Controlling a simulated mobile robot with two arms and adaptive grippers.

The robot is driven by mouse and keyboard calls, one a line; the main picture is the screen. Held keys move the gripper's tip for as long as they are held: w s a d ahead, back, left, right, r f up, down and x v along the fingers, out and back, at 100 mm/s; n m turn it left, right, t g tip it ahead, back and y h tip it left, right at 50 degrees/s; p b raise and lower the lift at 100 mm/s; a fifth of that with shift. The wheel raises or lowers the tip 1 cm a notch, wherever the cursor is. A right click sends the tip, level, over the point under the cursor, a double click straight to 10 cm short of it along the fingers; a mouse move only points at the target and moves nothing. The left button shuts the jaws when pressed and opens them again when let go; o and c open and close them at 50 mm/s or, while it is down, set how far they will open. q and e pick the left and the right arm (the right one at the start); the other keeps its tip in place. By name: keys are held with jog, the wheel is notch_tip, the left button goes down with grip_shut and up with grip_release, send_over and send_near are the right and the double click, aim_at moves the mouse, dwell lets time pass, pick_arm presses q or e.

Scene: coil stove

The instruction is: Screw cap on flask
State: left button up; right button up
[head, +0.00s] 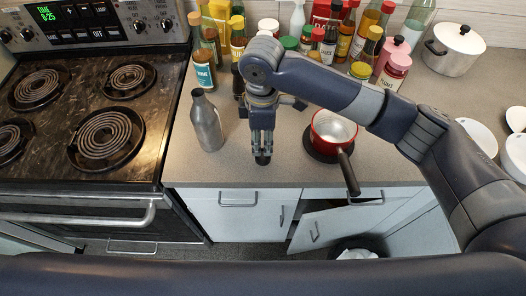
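The flask (207,124) is a grey metal bottle with a narrow neck. It stands upright on the counter, just right of the stove, and its top shows no wide cap. My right gripper (262,150) points down over the counter, to the right of the flask and apart from it. Its fingers are close together around a small dark piece (263,159) at their tips, which looks like the cap. Whether this piece touches the counter is hard to tell. My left gripper is out of view.
The coil stove (85,122) is on the left. A red pot (334,128) with a dark handle stands right of my gripper. Several bottles and jars (330,40) crowd the back. A white lidded pot (454,50) and bowls are at right. A cabinet door (335,222) below is ajar.

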aim_at(263, 149)
jog(key=shift+f, duration=0.15)
jog(key=shift+f+p, duration=0.25)
jog(key=shift+p, duration=0.05)
jog(key=f, duration=0.2)
jog(key=f+p, duration=0.1)
jog(key=shift+w+f, duration=0.2)
jog(key=shift+f, duration=0.15)
jog(key=shift+d+f+p, duration=0.1)
jog(key=shift+f+p, duration=0.2)
jog(key=shift+f, duration=0.2)
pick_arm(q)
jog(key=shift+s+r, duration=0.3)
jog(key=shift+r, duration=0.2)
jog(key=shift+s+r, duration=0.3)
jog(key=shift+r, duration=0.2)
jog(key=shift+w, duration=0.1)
pick_arm(e)
grip_shut()
